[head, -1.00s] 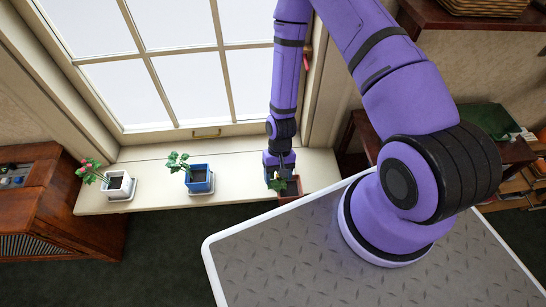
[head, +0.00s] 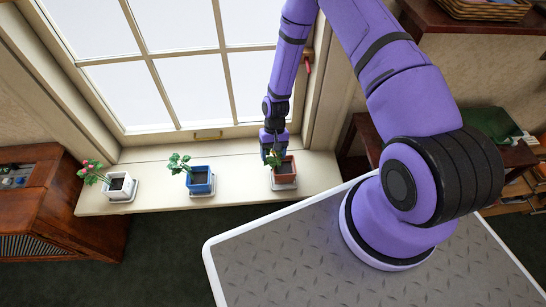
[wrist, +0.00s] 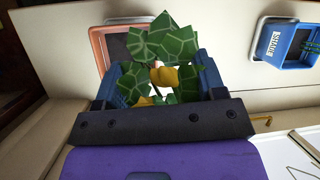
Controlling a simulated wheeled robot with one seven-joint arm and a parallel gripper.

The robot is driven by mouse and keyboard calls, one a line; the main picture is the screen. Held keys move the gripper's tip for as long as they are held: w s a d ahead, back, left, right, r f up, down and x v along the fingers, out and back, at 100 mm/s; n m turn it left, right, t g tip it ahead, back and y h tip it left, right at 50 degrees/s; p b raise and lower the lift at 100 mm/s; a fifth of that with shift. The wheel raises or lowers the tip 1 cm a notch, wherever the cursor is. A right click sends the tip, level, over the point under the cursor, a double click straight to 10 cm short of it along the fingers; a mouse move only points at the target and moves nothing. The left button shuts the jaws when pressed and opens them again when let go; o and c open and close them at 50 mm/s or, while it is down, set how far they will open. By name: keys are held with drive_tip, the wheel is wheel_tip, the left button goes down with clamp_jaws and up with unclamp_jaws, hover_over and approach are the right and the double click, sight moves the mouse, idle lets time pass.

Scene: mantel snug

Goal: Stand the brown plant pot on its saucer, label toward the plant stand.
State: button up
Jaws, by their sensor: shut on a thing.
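The brown plant pot (head: 285,171) with a green leafy plant is upright over a white saucer (head: 285,186) at the right end of the window sill. I cannot tell whether its base touches the saucer. My gripper (head: 272,155) is shut on the pot's side, from the window side. In the wrist view, the pot's rim (wrist: 96,42) shows behind leaves and a yellow fruit, and my blue fingers (wrist: 160,82) are partly hidden by the leaves. I see no label on the brown pot.
A blue pot (head: 200,180) and a white pot (head: 120,187) stand on their own saucers to the left on the sill (head: 235,178). The blue pot carries a white label in the wrist view (wrist: 279,43). A dark wooden table (head: 510,153) stands right.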

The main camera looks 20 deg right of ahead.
drive_tip(key=shift+f, duration=1.2)
drive_tip(key=o, duration=1.5)
drive_tip(key=shift+o, duration=0.2)
